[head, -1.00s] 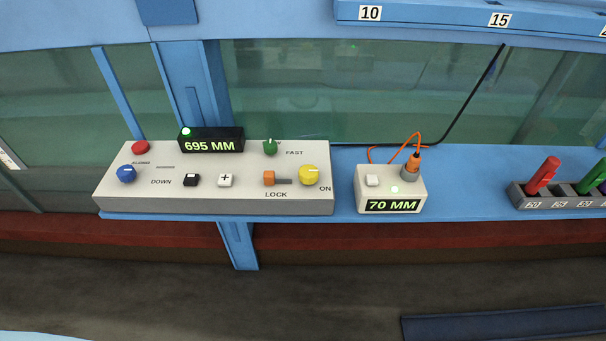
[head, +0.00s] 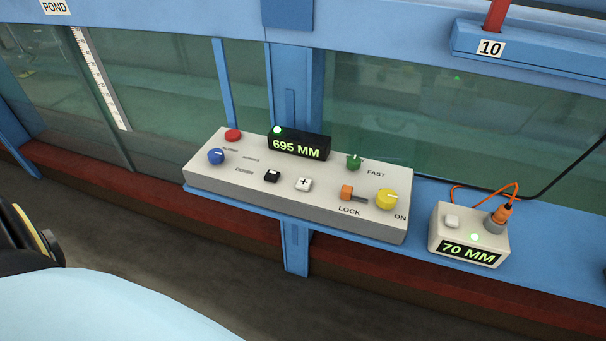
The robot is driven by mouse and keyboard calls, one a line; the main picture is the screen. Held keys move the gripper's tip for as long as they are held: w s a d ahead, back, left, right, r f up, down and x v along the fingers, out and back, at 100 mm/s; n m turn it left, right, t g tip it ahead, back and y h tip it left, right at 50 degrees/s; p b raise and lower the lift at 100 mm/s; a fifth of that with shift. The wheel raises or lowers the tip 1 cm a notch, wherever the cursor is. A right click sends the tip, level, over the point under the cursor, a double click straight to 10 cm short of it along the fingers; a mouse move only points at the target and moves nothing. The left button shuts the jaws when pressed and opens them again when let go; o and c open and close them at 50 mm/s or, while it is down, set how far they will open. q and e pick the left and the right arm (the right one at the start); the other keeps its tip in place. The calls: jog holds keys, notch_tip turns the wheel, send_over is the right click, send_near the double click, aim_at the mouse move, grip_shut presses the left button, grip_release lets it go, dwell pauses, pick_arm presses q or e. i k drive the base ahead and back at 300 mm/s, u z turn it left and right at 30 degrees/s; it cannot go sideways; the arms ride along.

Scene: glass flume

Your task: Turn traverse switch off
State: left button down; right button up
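The control panel (head: 300,222) is a light grey box on a blue shelf along the flume. A yellow knob (head: 387,199) sits at its right end, beside the word ON; its pale mark points towards the right. An orange lever (head: 347,193) is above the word LOCK. A green knob (head: 354,161) is near FAST. A blue knob (head: 216,156) and a red button (head: 233,135) are at the left. A black and a white button lie between. The display (head: 298,145) reads 695 MM with a green light lit. Neither gripper shows.
A small white box (head: 437,240) reading 70 MM stands right of the panel, with an orange cable plugged in. A black cable (head: 575,172) runs up at the right. Glass walls (head: 420,120) stand behind the shelf. The floor (head: 190,235) in front is clear.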

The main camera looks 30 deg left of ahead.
aim_at(386, 198)
jog(key=u, duration=2.75)
jog(key=k, duration=1.15)
jog(key=z, duration=1.1)
jog(key=i, duration=0.55)
jog(key=z, duration=0.05)
